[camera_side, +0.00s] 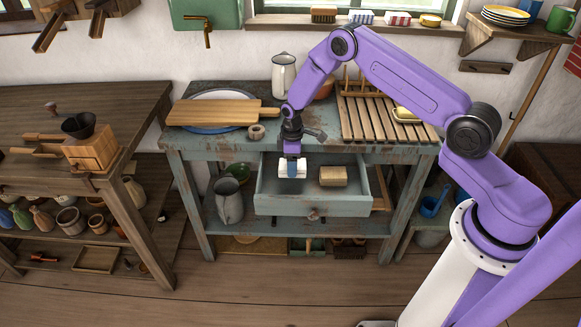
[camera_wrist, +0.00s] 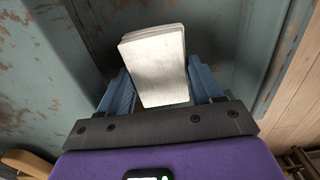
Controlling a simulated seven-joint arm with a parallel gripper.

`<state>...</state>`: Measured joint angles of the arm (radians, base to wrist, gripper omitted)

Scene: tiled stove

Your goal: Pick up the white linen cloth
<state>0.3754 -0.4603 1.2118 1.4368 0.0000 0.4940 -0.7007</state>
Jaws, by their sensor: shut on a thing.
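The white linen cloth (camera_side: 292,168) is a small folded block held at my gripper, over the left part of the open drawer (camera_side: 318,205). In the wrist view the white cloth (camera_wrist: 155,65) stands between the two blue fingers of my gripper (camera_wrist: 160,88), tilted slightly. My gripper (camera_side: 292,157) points down and is shut on the cloth. Whether the cloth touches the drawer floor cannot be told.
A tan block (camera_side: 333,176) lies in the drawer to the right of the cloth. The tabletop above holds a cutting board (camera_side: 215,112) on a plate, a white jug (camera_side: 284,75) and a slatted wooden rack (camera_side: 375,118). A metal pitcher (camera_side: 229,200) stands left of the drawer.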

